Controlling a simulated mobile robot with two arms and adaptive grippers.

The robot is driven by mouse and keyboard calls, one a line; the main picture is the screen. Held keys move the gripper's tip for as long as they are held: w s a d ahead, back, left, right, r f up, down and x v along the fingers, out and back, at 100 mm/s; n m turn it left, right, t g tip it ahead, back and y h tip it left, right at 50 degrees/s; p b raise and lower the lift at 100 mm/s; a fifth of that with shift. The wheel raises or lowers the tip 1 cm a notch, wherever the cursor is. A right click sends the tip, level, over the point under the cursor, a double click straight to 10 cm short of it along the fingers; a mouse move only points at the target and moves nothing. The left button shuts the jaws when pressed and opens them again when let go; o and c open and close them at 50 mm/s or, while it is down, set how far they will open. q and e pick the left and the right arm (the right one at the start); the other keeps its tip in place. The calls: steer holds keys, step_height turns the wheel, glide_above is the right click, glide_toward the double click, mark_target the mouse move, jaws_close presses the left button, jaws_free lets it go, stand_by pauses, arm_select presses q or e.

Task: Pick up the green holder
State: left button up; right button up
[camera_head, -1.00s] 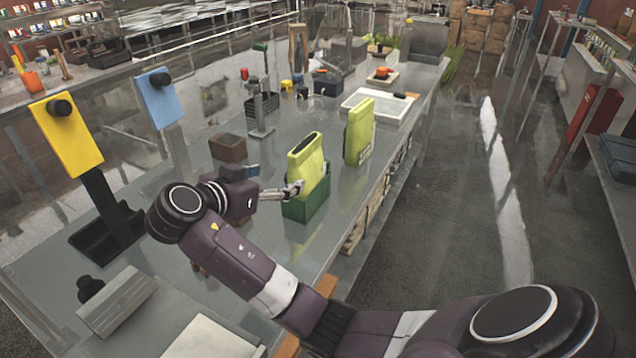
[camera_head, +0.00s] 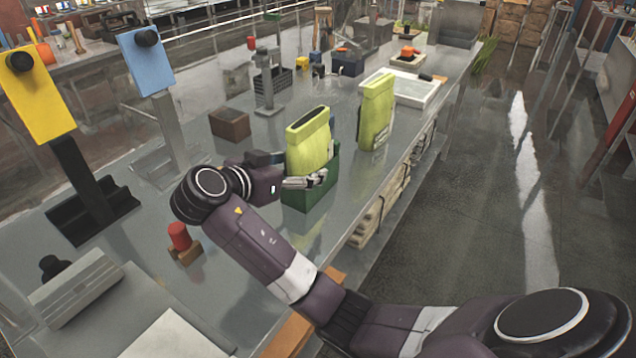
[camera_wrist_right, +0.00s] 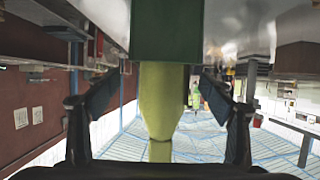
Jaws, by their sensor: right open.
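The green holder (camera_head: 305,200) stands on the grey table, an open-topped box with a yellow-green pouch (camera_head: 308,140) upright in it. My right gripper (camera_head: 312,180) is at the holder's upper edge, reaching in from the left, with a finger across the near side of the pouch. In the right wrist view the green holder (camera_wrist_right: 166,30) is at the top, and the pouch (camera_wrist_right: 160,100) lies between the open fingers, with gaps on both sides. My left gripper is not in view.
A second yellow-green pouch (camera_head: 376,112) stands behind to the right, close to the table's right edge. A brown box (camera_head: 229,124) is behind to the left. A red-capped item (camera_head: 180,238) stands left of my arm. Yellow (camera_head: 36,92) and blue (camera_head: 146,62) panels stand at the left.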

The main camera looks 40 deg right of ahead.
steer(key=shift+d+f+b, duration=0.1)
steer(key=shift+f+b, duration=0.4)
steer(key=shift+f, duration=0.45)
steer(key=shift+w+d+f, duration=0.1)
steer(key=shift+w+d, duration=0.2)
steer(key=shift+d, duration=0.2)
steer(key=x, duration=0.2)
steer(key=p+x, duration=0.2)
steer(key=x, duration=0.1)
steer(key=shift+w+d, duration=0.3)
steer(key=shift+w+d+f, duration=0.1)
steer(key=shift+w+d, duration=0.05)
steer(key=shift+d, duration=0.2)
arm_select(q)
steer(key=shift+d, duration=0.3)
arm_select(e)
steer(key=c, duration=1.3)
